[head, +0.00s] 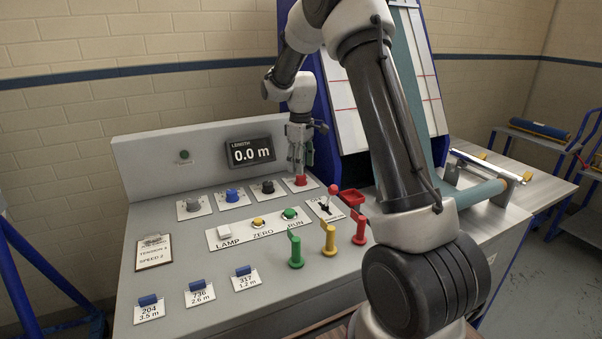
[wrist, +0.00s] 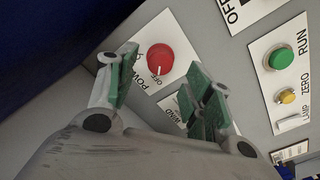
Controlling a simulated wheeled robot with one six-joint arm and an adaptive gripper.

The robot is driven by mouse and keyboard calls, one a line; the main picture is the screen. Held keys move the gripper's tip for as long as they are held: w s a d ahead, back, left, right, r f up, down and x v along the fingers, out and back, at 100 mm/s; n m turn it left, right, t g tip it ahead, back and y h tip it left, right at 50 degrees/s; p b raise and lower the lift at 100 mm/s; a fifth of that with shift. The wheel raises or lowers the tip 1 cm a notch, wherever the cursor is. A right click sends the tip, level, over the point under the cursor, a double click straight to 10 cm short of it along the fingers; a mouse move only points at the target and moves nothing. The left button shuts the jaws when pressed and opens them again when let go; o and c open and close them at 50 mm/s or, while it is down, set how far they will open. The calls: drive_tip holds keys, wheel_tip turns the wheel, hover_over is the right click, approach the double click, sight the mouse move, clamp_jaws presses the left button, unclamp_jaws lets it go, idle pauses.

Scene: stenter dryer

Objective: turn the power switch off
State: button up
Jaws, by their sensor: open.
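The power switch (head: 300,181) is a red round knob on a white plate, at the right end of a row of knobs on the grey console. In the wrist view the red knob (wrist: 160,59) shows with the words POWER and OFF beside it. I cannot tell which way it is turned. My gripper (head: 301,163) points down just above the red knob. In the wrist view my gripper's green-padded fingers (wrist: 164,76) are apart, with the knob showing beyond the gap between them. They do not grip it.
Black (head: 267,187), blue (head: 232,195) and grey (head: 193,205) knobs stand left of the switch. A red-tipped lever (head: 333,189) stands close by on the right. Green RUN (head: 290,213) and yellow ZERO (head: 258,222) buttons lie in front. The length display (head: 250,153) reads 0.0 m.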

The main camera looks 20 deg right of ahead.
wheel_tip(320, 180, up, 8)
drive_tip(key=shift+f, duration=0.1)
idle(0.5)
drive_tip(key=s+a+r+m+t, duration=0.1)
drive_tip(key=s+r+m+t, duration=0.1)
drive_tip(key=s, duration=1.6)
drive_tip(key=s+r+m+t, duration=0.2)
drive_tip(key=s+r+m, duration=0.3)
drive_tip(key=s, duration=1.3)
drive_tip(key=shift+s+a+r, duration=0.2)
drive_tip(key=shift+a+r, duration=0.2)
drive_tip(key=shift+r, duration=0.1)
